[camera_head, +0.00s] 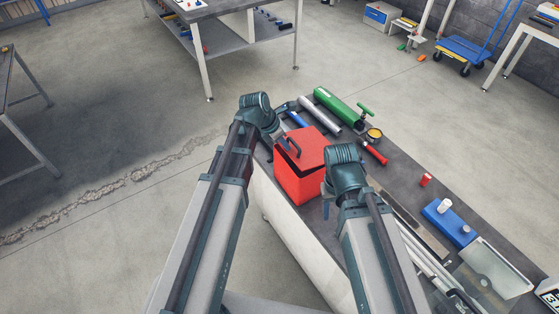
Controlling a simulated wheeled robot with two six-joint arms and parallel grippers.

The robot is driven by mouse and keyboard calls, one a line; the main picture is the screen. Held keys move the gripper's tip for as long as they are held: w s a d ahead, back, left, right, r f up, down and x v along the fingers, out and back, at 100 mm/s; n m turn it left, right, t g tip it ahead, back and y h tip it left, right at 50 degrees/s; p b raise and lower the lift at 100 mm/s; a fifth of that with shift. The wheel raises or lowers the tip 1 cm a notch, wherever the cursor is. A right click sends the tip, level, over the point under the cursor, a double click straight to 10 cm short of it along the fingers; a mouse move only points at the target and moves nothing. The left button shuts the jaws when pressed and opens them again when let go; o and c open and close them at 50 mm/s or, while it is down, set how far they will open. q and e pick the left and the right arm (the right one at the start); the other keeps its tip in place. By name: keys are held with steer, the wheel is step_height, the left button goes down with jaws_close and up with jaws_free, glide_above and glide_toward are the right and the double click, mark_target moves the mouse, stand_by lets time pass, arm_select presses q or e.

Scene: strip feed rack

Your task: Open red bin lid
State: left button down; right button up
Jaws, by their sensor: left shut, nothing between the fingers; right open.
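The red bin (296,186) stands on the dark worktop near its left end. Its red lid (313,148) carries a dark handle (292,146), and a dark gap shows between the lid and the bin along the near edges. My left gripper (284,139) is shut and empty, at the lid's left side close to the handle. Whether it touches the lid or the handle I cannot tell. My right gripper (326,207) is open and empty, low beside the bin's right front side, and partly hidden by its own wrist.
Behind the bin lie a green cylinder (338,105), a grey cylinder (319,115) and a red-handled tool (375,153). A blue block (448,222) and a clear tray (494,268) are further right. Bare floor (120,120) lies left of the worktop.

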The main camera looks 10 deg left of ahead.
arm_select(q)
steer(key=f+b, duration=0.1)
steer(key=f+t+h+b, duration=0.1)
steer(key=f+b, duration=0.1)
steer(key=shift+s+a+f+h+b, duration=0.1)
steer(key=shift+s+a+h+b, duration=0.15)
steer(key=shift+h+b, duration=0.1)
arm_select(e)
step_height(320, 180, down, 5)
steer(key=shift+w+d, duration=0.1)
steer(key=shift+w, duration=0.05)
